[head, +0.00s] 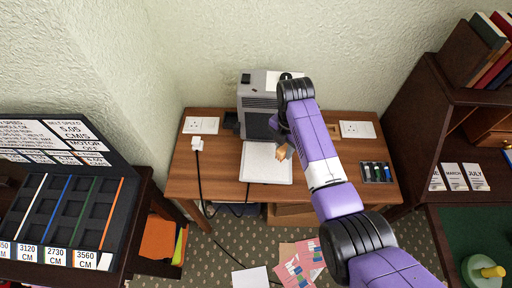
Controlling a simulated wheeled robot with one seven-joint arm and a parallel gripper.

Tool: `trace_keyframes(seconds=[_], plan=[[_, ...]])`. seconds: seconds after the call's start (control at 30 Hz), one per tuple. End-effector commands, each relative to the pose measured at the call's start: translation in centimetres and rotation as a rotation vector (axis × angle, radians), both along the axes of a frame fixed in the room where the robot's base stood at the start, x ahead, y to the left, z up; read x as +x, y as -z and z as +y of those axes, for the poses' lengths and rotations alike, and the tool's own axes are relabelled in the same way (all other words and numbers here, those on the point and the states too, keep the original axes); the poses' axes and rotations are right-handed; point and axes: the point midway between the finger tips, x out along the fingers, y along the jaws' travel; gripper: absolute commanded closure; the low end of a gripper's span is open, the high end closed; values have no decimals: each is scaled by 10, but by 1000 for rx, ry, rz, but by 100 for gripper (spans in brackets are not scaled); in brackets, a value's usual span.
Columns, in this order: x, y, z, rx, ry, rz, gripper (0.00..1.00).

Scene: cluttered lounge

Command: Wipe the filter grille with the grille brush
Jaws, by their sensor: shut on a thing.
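A grey machine (248,90) stands at the back of the wooden desk. Its front shows a slatted grille (259,102) with a dark panel below it. My arm reaches in from the lower right, and my gripper (284,141) is in front of the machine's lower right side, partly hidden by my own arm. It is shut on a small tan block-like thing, which looks like the grille brush (282,154). The brush is over the right part of a white sheet or tray (264,166) in front of the machine. I cannot tell whether the brush touches anything.
White sockets (201,125) (357,129) lie left and right on the desk (218,178); a plug and black cable are at the left. A dark tray (376,172) of small cylinders is at the right. Shelves stand at right. Papers (296,268) lie on the floor.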

Motion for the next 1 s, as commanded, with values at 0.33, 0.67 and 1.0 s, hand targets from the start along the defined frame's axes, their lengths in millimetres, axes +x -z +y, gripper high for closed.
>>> trace_keyframes(seconds=[0.33, 0.67, 1.0], plan=[[3, -13, 9, 1, 2, -1, 100], [3, -12, 9, 1, 2, -1, 100], [3, -12, 8, 1, 3, -1, 100]])
